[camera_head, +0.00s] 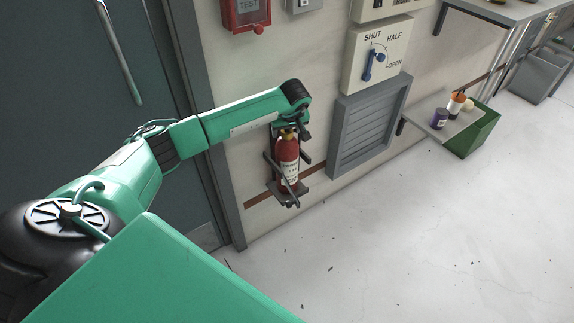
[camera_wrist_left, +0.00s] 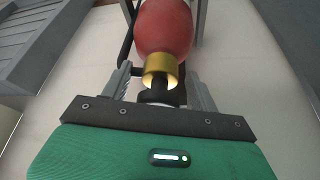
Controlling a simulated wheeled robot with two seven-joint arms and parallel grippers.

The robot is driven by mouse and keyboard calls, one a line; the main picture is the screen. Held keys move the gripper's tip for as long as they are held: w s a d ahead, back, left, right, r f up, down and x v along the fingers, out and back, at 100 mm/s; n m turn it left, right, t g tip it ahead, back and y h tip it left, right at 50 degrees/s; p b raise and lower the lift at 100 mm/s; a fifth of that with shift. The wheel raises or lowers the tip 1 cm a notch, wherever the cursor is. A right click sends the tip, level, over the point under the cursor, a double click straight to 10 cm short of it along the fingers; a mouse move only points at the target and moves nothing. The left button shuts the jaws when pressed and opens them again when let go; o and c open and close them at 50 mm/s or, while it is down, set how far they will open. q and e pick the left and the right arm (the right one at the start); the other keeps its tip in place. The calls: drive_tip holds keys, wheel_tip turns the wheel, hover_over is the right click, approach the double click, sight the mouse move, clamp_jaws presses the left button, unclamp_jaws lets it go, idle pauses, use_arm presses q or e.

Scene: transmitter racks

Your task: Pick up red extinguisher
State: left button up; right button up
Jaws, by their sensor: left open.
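The red extinguisher (camera_head: 287,157) stands upright in a dark wall bracket (camera_head: 289,193) between the door and the grey louvred vent. My left arm reaches to it from the left, with the left gripper (camera_head: 290,128) at its top. In the left wrist view the extinguisher's red body (camera_wrist_left: 165,28) and its brass-coloured collar (camera_wrist_left: 162,72) show. The two fingers of the left gripper (camera_wrist_left: 160,88) stand apart, one on each side of the neck below the collar. The gripper is open; I cannot tell whether either finger touches the neck. My right gripper is not in view.
A grey louvred vent (camera_head: 369,127) sits right of the extinguisher, under a SHUT/HALF/OPEN lever panel (camera_head: 377,50). A red TEST box (camera_head: 246,14) hangs above. A low shelf (camera_head: 440,122) holds small containers, beside a green bin (camera_head: 477,133). The floor (camera_head: 400,230) in front is largely clear.

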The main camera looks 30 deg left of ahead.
use_arm(q)
drive_tip(key=shift+w+a+f, duration=0.1)
drive_tip(key=shift+w+f, duration=0.1)
drive_tip(key=shift+f, duration=0.4)
clamp_jaws()
drive_tip(key=shift+r, duration=0.2)
